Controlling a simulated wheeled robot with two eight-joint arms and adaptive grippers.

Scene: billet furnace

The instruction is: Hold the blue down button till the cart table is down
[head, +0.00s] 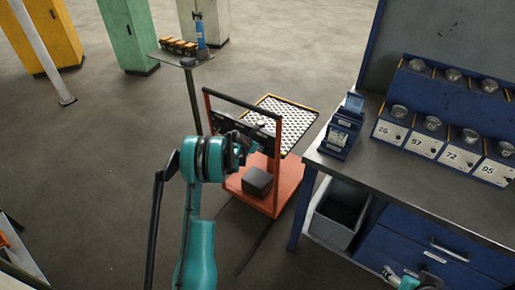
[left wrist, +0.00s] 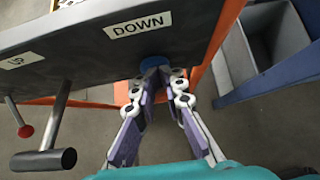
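The cart is orange, with a push handle, and its table (head: 285,123) has a patterned light top with a yellow edge, standing above the orange base (head: 283,190). A dark control panel (head: 228,127) sits at the handle. In the left wrist view the panel carries a DOWN label (left wrist: 139,25) with the blue button (left wrist: 154,62) below it, partly hidden by my fingers. My left gripper (left wrist: 166,74) has its fingertips together at the blue button; whether it is pressed in I cannot tell. My right gripper (head: 412,279) only partly shows at the bottom edge.
The panel also has an UP label (left wrist: 18,60), a red-knobbed lever (left wrist: 24,130) and a black handle (left wrist: 45,160). A workbench (head: 400,190) with numbered boxes stands right of the cart, a grey bin (head: 338,215) beneath it.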

